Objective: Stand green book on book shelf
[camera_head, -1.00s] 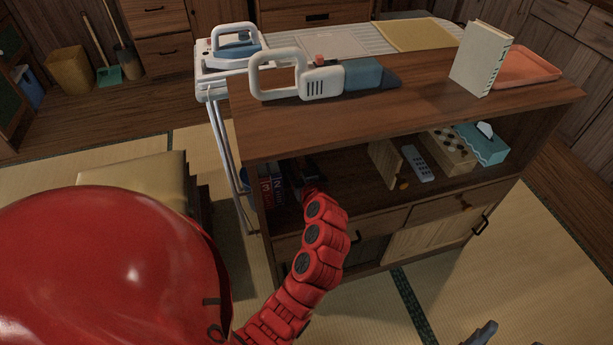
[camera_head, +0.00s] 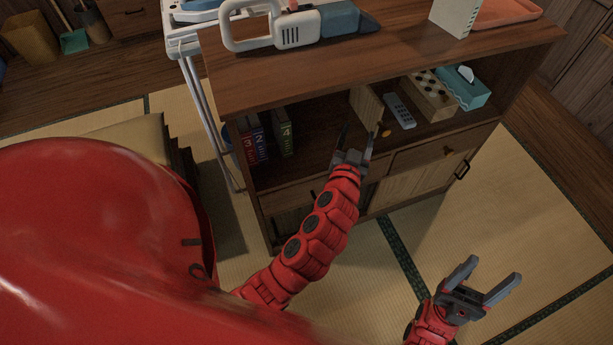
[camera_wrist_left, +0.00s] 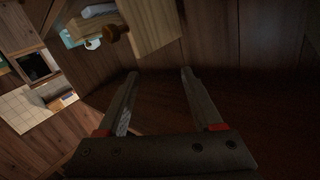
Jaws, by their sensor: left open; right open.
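The green book (camera_head: 284,138) stands upright in the open shelf compartment (camera_head: 318,150), at its left end. A blue book (camera_head: 260,142) and a red book (camera_head: 245,146) stand upright to its left, with a small gap between. My left gripper (camera_head: 358,136) is open and empty at the compartment's front, right of the green book and apart from it. The left wrist view shows its two fingers (camera_wrist_left: 160,72) spread with nothing between them; no book shows there. My right gripper (camera_head: 494,270) is open and empty above the tatami, in front of the cabinet.
A wooden panel (camera_head: 366,104) with a knob stands right of my left gripper; it also shows in the wrist view (camera_wrist_left: 152,22). A remote (camera_head: 400,111), a wooden box (camera_head: 428,100) and a teal tissue box (camera_head: 470,90) lie further right. A handheld vacuum (camera_head: 297,28) lies on top.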

